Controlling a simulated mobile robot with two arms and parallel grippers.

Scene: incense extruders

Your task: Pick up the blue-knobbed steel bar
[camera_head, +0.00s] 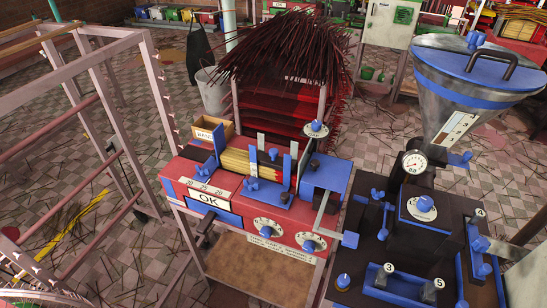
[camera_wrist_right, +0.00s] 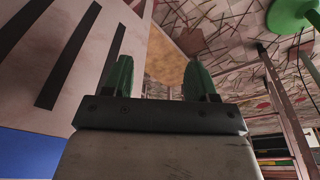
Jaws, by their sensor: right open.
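A grey bar (camera_head: 321,213) with a square blue knob (camera_head: 349,240) at its lower right end is at the right side of the red machine (camera_head: 230,195); it looks like the blue-knobbed steel bar. I cannot tell how it is attached there. My right gripper (camera_wrist_right: 161,78) shows only in the right wrist view. Its two green fingers stand apart with nothing between them. No gripper shows in the head view, so the distance from the right gripper to the bar cannot be told. My left gripper is not in view.
A dark table (camera_head: 420,255) with blue fittings and a gauge (camera_head: 414,162) stands at the right, below a steel hopper (camera_head: 450,105). A rack of dark red sticks (camera_head: 290,50) is behind the machine. A pale frame (camera_head: 130,80) stands at the left. Sticks litter the floor.

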